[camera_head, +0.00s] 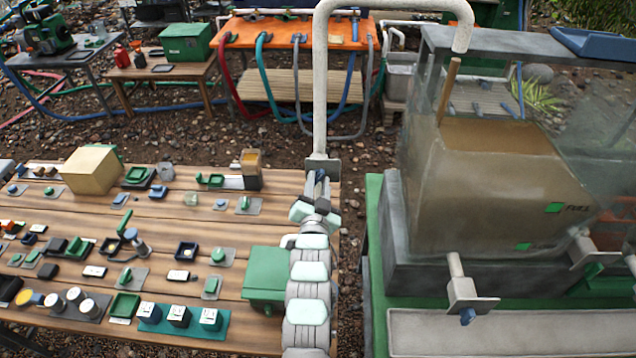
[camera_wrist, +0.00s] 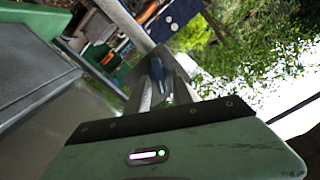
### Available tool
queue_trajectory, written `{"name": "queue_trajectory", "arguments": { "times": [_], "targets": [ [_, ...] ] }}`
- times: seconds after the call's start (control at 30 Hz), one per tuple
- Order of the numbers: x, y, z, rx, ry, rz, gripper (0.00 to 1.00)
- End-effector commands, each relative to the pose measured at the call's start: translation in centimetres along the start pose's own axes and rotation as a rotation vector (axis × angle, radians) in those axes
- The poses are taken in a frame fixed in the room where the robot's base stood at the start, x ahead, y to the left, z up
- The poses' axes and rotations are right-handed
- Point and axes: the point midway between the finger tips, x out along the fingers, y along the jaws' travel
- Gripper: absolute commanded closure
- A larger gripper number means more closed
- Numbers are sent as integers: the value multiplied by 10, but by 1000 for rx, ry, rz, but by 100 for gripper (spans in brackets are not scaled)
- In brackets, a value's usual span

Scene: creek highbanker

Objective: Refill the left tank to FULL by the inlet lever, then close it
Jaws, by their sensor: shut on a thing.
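The left tank (camera_head: 420,190) is a clear-walled box at the right of the head view, holding brown water (camera_head: 490,200). An upper green mark (camera_head: 553,207) on its wall has a label that looks like FULL; a lower green mark (camera_head: 522,246) is too small to read. A pale inlet pipe (camera_head: 320,90) arches over the tank. A brown column (camera_head: 448,92), apparently a water stream, runs from its spout to the water. The blue inlet lever (camera_head: 319,184) is at the pipe's foot. My gripper (camera_head: 316,192) is shut on it; the wrist view shows the lever (camera_wrist: 158,72) between the fingers.
A valve with a blue handle (camera_head: 467,316) sticks out below the tank. A second tank's clear wall stands at the far right. A wooden table (camera_head: 215,270) with many small parts lies left of my arm. An orange bench (camera_head: 290,33) with hoses stands behind.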

Motion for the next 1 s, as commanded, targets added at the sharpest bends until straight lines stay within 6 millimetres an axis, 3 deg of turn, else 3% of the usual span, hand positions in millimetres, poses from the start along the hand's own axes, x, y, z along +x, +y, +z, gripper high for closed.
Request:
{"name": "queue_trajectory", "arguments": {
  "times": [0.37, 1.0],
  "targets": [
    [0, -1, 0, -84, -1, -1, 100],
    [0, -3, 1, -458, -1, -1, 100]
  ]
}}
